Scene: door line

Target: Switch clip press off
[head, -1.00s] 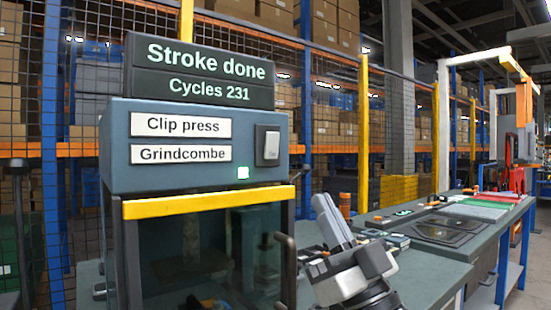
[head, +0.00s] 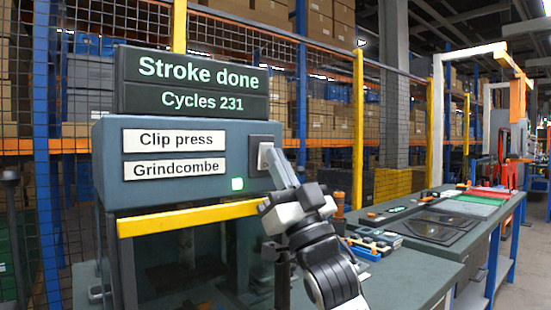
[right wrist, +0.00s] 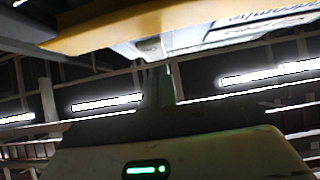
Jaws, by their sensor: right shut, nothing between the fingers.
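The clip press (head: 190,185) is a grey-blue cabinet at the left of the head view, labelled "Clip press" and "Grindcombe". Its switch (head: 257,141) sits in a dark plate at the right of the front panel. My right gripper (head: 270,155) is shut and empty. Its fingertips are at the switch and cover part of the rocker; I cannot tell whether they touch it. The right wrist view shows the shut fingers (right wrist: 158,85) pointing at the panel. My left gripper is not in view.
A display (head: 195,85) on top reads "Stroke done, Cycles 231". A yellow bar (head: 190,217) runs below the panel, above a dark window. A workbench (head: 430,240) with trays and small items stands to the right. Mesh fencing and shelving are behind.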

